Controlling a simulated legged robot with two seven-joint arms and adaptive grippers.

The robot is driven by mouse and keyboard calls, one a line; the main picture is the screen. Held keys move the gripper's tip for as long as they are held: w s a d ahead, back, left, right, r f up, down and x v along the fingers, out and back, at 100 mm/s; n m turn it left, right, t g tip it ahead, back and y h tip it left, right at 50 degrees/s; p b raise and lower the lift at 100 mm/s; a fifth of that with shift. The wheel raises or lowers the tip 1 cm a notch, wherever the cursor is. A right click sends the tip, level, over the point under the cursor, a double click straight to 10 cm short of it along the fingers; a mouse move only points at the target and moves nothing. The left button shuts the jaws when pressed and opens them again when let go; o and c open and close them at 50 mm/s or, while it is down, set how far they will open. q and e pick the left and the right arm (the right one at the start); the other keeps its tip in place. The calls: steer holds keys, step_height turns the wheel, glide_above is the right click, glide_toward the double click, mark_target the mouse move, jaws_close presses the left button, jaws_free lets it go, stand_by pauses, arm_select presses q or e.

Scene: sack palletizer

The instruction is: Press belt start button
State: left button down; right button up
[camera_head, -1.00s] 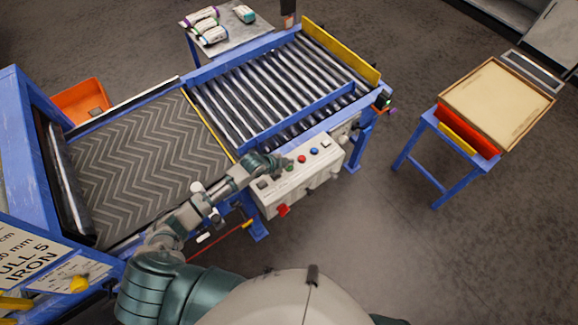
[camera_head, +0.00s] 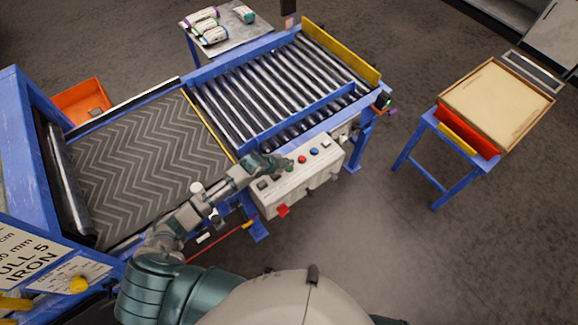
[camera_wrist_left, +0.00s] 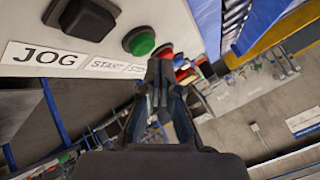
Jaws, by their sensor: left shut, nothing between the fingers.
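A pale control box (camera_head: 305,182) is mounted on the near side of the conveyor. Its top carries a row of buttons. The green button (camera_head: 290,169) sits above a START label in the left wrist view (camera_wrist_left: 139,41). A black button (camera_wrist_left: 84,17) above a JOG label is to its left, and a red button (camera_wrist_left: 165,50) is partly hidden to its right. My left gripper (camera_head: 280,163) is over the box beside the green button. In the wrist view its closed, empty fingers (camera_wrist_left: 160,68) point toward the panel; contact cannot be told. My right gripper is not in view.
A chevron belt (camera_head: 145,160) lies left of a roller conveyor (camera_head: 275,95). A red knob (camera_head: 283,210) sticks out from the box's front. A blue stand with a cardboard-topped stack (camera_head: 497,97) is at the right. Small sacks (camera_head: 214,35) lie on a table behind. The floor between is clear.

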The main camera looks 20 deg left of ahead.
mark_target(288, 168)
arm_select(q)
steer(key=shift+f+b, duration=0.35)
steer(key=shift+f, duration=0.5)
stand_by(0.7)
steer(key=shift+r, duration=0.1)
steer(key=shift+r+p, duration=0.85)
steer(key=shift+p, duration=0.1)
step_height(288, 168, up, 5)
steer(key=p, duration=0.5)
steer(key=shift+r, duration=0.1)
steer(key=shift+s, duration=0.1)
stand_by(0.5)
